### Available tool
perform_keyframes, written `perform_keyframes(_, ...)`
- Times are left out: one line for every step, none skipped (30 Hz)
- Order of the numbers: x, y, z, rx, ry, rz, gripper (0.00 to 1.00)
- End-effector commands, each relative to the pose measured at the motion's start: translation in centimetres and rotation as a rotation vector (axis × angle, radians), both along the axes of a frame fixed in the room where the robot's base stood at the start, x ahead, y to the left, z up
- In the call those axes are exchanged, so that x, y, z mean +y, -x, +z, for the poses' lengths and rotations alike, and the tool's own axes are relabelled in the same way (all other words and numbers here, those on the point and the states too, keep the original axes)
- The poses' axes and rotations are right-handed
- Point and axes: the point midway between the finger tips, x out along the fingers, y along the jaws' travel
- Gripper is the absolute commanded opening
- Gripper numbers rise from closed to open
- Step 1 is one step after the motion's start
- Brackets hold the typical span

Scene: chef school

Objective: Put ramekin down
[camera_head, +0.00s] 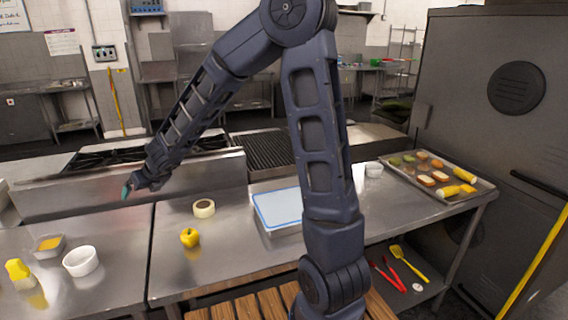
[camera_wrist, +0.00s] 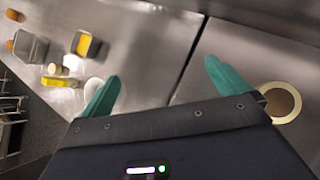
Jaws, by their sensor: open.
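A white ramekin (camera_head: 82,261) stands upright on the left steel counter. In the wrist view, a white round shape (camera_wrist: 92,88), likely this ramekin, is partly hidden behind the left finger. A smaller white cup (camera_head: 374,169) stands beside the baking tray at the right. My gripper (camera_head: 127,192) hangs above the counter at the left, near the stove front, apart from the ramekin. In the wrist view my gripper (camera_wrist: 162,72) has its teal fingers spread, with only bare counter showing between them.
A container with yellow food (camera_head: 48,244) and a yellow bottle (camera_head: 18,272) are near the ramekin. A yellow pepper (camera_head: 189,237), a cream ring-like roll (camera_head: 204,208) and a blue-edged white board (camera_head: 283,208) occupy the middle counter. A seam divides the counters; bare steel lies around it.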

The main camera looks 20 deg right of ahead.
Motion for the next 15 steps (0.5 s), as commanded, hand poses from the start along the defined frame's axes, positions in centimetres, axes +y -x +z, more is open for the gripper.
perform_keyframes(-2.5,-0.9,1.3,0.008,-0.023,-0.131,1.0)
perform_keyframes(-4.0,-1.4,1.9,0.018,-0.04,-0.213,1.0)
perform_keyframes(-6.0,-2.0,2.8,0.031,-0.069,-0.321,1.0)
perform_keyframes(-7.5,-2.3,3.4,0.04,-0.091,-0.402,1.0)
perform_keyframes(-9.0,-2.6,4.0,0.049,-0.114,-0.483,1.0)
perform_keyframes(-11.0,-2.8,4.8,0.059,-0.148,-0.589,1.0)
perform_keyframes(-12.5,-2.9,5.4,0.067,-0.177,-0.668,1.0)
perform_keyframes(-14.0,-2.9,6.1,0.076,-0.207,-0.748,1.0)
perform_keyframes(-16.1,-2.8,6.8,0.086,-0.248,-0.852,1.0)
perform_keyframes(-17.6,-2.6,7.3,0.094,-0.28,-0.931,1.0)
perform_keyframes(-19.1,-2.4,7.9,0.102,-0.316,-1.008,1.0)
perform_keyframes(-21.0,-2.0,8.7,0.113,-0.365,-1.11,1.0)
perform_keyframes(-22.5,-1.7,9.1,0.121,-0.402,-1.188,1.0)
perform_keyframes(-23.9,-1.2,9.6,0.131,-0.441,-1.262,1.0)
perform_keyframes(-25.7,-0.5,10.2,0.144,-0.497,-1.362,1.0)
